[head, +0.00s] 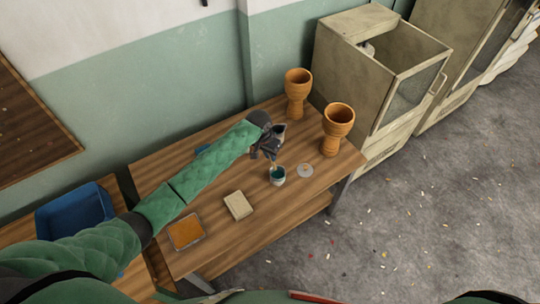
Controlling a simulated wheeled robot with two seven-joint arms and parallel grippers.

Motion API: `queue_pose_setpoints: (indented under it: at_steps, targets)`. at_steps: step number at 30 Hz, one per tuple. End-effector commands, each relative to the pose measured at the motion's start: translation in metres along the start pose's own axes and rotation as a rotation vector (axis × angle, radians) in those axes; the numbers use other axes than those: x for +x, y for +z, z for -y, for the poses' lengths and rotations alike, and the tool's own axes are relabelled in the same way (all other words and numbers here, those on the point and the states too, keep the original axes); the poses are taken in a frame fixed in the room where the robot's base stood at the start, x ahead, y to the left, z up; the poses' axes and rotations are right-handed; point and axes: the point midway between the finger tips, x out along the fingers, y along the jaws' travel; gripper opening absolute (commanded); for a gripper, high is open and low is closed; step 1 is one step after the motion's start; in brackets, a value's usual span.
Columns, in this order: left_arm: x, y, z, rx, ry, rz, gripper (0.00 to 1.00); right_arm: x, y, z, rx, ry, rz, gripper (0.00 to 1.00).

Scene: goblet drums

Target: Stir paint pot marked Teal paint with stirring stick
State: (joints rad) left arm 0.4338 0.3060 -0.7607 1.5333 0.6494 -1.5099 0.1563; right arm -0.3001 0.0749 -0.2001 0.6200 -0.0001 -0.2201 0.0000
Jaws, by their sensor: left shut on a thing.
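The paint pot (278,180) is a small pale open pot with teal paint inside, standing upright on the wooden table. Any marking on it is too small to read. My left gripper (271,157) is just above and behind the pot, shut on the stirring stick. Only a short bit of the stick (274,165) shows below the fingers, reaching down to the pot's mouth. I cannot tell how deep its tip is. My right gripper is not in view.
Two orange goblet drums (297,95) stand at the table's back right. A round pale lid (305,170) lies right of the pot. A beige block (238,205) and an orange-topped square item (186,232) lie nearer. A blue bin (75,212) is at left.

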Motion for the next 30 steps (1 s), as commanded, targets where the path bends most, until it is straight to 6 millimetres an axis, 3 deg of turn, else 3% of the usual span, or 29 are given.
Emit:
queue_pose_setpoints:
  at_steps: [15,30]
  targets:
    - [-0.04,-0.005,-0.006,0.001,-0.001,-0.001,0.0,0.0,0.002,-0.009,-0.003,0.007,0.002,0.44]
    - [-0.043,-0.005,-0.007,0.0,0.0,0.0,0.0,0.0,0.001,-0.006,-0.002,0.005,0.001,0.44]
